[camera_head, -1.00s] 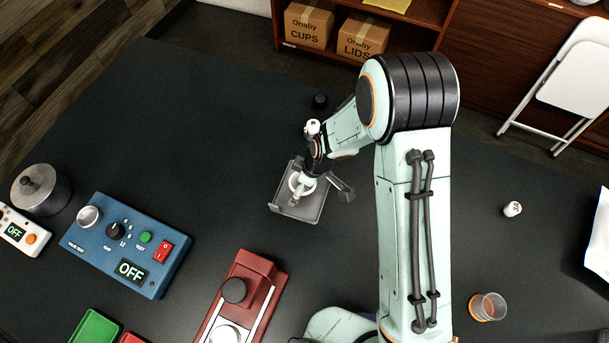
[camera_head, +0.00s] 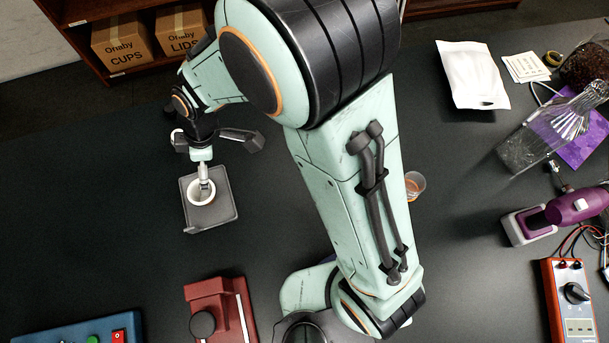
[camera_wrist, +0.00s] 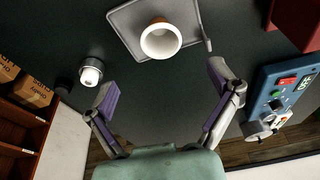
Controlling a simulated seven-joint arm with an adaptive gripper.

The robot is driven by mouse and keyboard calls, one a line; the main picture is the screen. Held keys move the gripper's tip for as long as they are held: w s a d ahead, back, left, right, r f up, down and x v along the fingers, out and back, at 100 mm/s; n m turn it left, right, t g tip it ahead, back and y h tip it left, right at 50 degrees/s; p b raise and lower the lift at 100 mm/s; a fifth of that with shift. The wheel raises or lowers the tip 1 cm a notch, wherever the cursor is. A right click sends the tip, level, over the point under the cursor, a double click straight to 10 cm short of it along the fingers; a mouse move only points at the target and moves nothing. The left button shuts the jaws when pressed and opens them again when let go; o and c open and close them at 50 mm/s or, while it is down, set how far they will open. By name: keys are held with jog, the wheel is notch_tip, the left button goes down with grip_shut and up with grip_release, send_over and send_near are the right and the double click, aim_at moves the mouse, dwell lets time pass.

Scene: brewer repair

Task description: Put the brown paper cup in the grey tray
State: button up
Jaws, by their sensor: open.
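The brown paper cup (camera_wrist: 160,41) shows a white inside and a strip of brown side in the wrist view. It stands upright in the grey tray (camera_wrist: 125,21), mouth up. In the head view the cup (camera_head: 199,196) is partly covered by a finger of my gripper, and the tray (camera_head: 222,214) lies left of my arm. My gripper (camera_wrist: 163,88) is open and empty, its two fingers wide apart. The cup is beyond the fingertips and not between them. In the head view my gripper (camera_head: 229,159) is over the far side of the tray.
A dark, white-topped item (camera_wrist: 91,72) stands beside the tray. A red device (camera_head: 220,310) and a blue control box (camera_head: 85,332) are at the front. A clear cup with orange contents (camera_head: 415,186) is right of my arm. Bottle, tools and meter crowd the right side.

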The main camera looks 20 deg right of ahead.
jog(key=s+d+r+m+h, duration=0.1)
jog(key=s+d+r+m, duration=0.4)
jog(key=d+r+m, duration=0.5)
jog(key=s+d+r+m+h, duration=0.1)
jog(key=s+d+m, duration=0.5)
jog(key=s+d, duration=0.2)
jog(key=shift+s+d, duration=0.35)
jog(key=shift+s, duration=0.75)
